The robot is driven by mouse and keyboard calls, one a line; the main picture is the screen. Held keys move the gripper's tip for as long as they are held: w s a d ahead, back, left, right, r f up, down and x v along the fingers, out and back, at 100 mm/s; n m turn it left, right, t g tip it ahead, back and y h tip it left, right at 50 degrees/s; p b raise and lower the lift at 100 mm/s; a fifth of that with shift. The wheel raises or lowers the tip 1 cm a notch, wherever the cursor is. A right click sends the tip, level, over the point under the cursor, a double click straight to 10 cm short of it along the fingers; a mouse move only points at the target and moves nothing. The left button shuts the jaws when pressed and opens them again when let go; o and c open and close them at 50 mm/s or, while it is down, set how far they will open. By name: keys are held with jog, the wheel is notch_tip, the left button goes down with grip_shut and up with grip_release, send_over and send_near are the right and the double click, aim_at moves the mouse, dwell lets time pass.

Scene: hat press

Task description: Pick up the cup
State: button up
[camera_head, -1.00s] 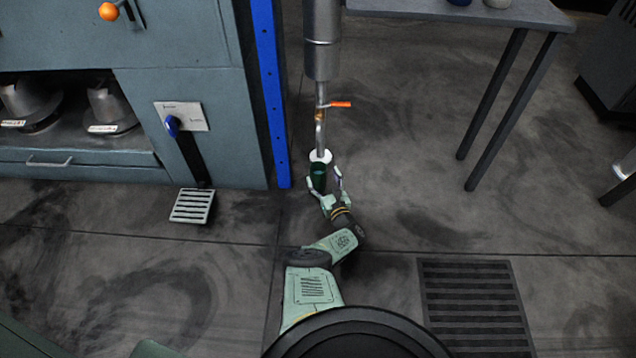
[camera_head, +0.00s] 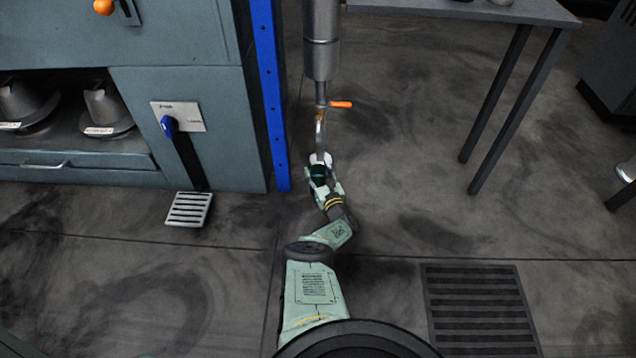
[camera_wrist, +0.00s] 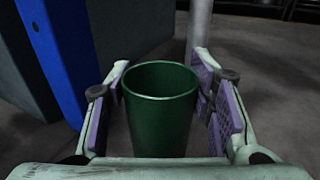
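The cup (camera_wrist: 160,122) is dark green and upright, with its open top showing in the wrist view. It sits between the two purple-padded fingers of my gripper (camera_wrist: 162,108), with a narrow gap on each side. In the head view the cup (camera_head: 318,172) is small and dark at the end of my arm, just in front of a white round piece. My gripper (camera_head: 323,185) is open around the cup there. What the cup rests on is hidden.
A grey vertical pipe (camera_head: 321,40) with an orange-handled valve (camera_head: 340,104) stands just beyond the cup. A blue post (camera_head: 268,90) and the grey-blue machine (camera_head: 190,100) are to the left. A table (camera_head: 470,8) stands at the upper right.

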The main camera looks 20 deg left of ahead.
grip_shut()
dwell(0.4)
